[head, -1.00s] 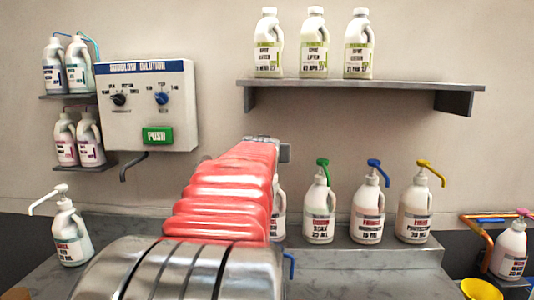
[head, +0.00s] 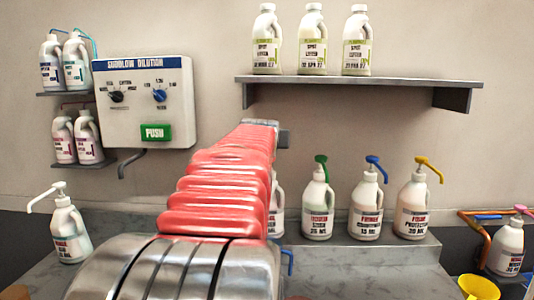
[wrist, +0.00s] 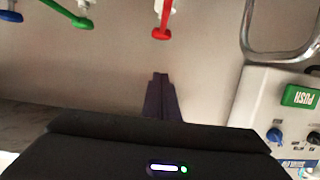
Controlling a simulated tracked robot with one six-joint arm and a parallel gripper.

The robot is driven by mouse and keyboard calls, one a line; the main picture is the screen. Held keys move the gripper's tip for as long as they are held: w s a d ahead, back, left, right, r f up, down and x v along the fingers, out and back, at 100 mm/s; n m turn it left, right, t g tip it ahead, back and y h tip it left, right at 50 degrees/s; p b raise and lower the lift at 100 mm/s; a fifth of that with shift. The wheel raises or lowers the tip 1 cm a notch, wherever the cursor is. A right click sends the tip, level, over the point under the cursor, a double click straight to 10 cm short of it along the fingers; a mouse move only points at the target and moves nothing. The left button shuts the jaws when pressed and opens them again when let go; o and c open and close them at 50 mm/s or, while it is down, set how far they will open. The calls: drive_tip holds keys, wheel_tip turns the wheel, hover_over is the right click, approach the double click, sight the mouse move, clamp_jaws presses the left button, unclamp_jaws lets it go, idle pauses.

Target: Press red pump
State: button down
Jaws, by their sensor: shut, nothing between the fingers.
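The red pump (wrist: 162,20) shows in the wrist view at the top middle, a red spout with a rounded tip on a white neck. My gripper (wrist: 160,76) is shut and empty, its dark fingertips just below the red tip in the picture, with a gap of wall between them. In the head view my red arm covers the gripper and the red pump head. A white bottle (head: 276,215) shows partly behind the arm's right edge; its pump top is hidden.
Green (head: 321,168), blue (head: 376,168) and yellow (head: 428,167) pumps stand right of my arm on the counter. A white-pump bottle (head: 69,235) stands at left. The dilution box (head: 146,105) with a green PUSH button hangs on the wall. A shelf (head: 360,82) holds three bottles.

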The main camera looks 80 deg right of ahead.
drive_tip(key=shift+d, duration=0.1)
drive_tip(key=shift+x, duration=4.9)
drive_tip(key=shift+f, duration=2.05)
